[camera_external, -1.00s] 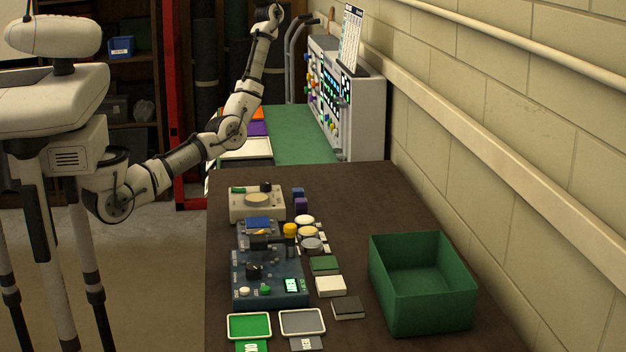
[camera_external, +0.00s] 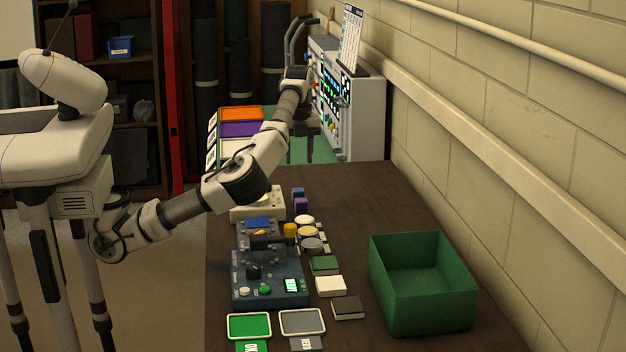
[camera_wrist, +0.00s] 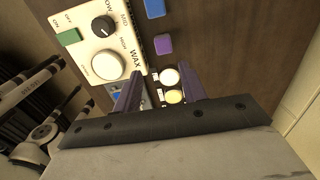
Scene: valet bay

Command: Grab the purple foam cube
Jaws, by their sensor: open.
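The purple foam cube (camera_external: 301,204) lies on the dark brown table, just in front of a blue block (camera_external: 298,192) and right of the beige control box. In the wrist view the purple cube (camera_wrist: 163,44) shows whole, beyond the fingertips and between their lines. My gripper (camera_wrist: 160,84) is open and empty, with both dark fingers spread. In the external view my gripper (camera_external: 302,155) is beyond the cube, above the far end of the table, partly behind my arm.
The beige control box (camera_wrist: 96,48) with knobs stands close left of the cube. Round pads (camera_external: 306,232), a blue control box (camera_external: 270,283) and a green open bin (camera_external: 421,310) are nearer the camera. A wall runs along the right. A grey panel (camera_external: 365,115) stands behind.

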